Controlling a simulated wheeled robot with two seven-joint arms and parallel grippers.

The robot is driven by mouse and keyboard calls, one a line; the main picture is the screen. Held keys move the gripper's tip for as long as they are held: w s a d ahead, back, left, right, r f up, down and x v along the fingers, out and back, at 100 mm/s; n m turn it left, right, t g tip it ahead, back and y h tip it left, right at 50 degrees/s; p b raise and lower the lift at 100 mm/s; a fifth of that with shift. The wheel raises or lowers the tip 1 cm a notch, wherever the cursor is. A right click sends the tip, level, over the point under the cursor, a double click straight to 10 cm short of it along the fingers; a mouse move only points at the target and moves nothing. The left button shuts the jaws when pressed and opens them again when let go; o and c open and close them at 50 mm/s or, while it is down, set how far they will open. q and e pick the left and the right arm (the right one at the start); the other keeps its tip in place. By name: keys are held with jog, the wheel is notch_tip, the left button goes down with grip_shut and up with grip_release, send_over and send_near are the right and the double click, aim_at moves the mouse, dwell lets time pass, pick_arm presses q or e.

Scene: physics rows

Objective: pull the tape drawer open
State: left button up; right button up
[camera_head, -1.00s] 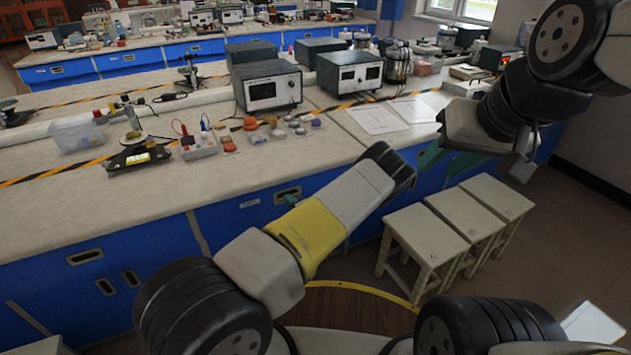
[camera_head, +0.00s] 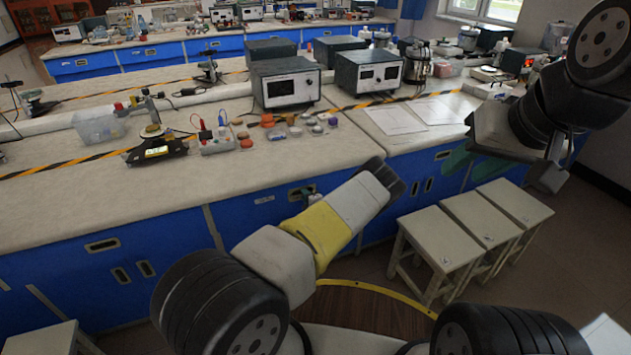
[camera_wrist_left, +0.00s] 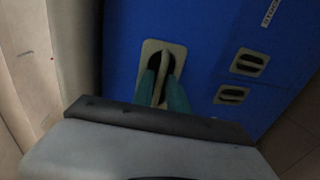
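The tape drawer's blue front (camera_head: 282,212) is in the bench below the worktop; its front looks flush with the cabinet. Its cream handle (camera_wrist_left: 152,46) has a dark oval recess. My left gripper (camera_wrist_left: 162,78) reaches into the recess, its two teal fingers on either side of the cream handle bar, close against it. In the head view, my left gripper (camera_head: 309,194) is at the handle, partly hidden by my wrist. A small white label (camera_wrist_left: 270,12) is right of the handle. My right gripper (camera_head: 472,160) is away from the drawer, above the stools; its finger gap is unclear.
Pale stools (camera_head: 440,240) stand right of my left arm, in front of the bench. Another stool (camera_head: 45,338) is at the lower left. The worktop (camera_head: 110,205) holds instruments (camera_head: 285,85), a scale-like device (camera_head: 157,148) and small coloured items. Floor shows between bench and base.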

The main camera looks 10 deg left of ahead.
pick_arm(q)
jog(key=shift+c, duration=0.2)
grip_shut()
dwell(1.1)
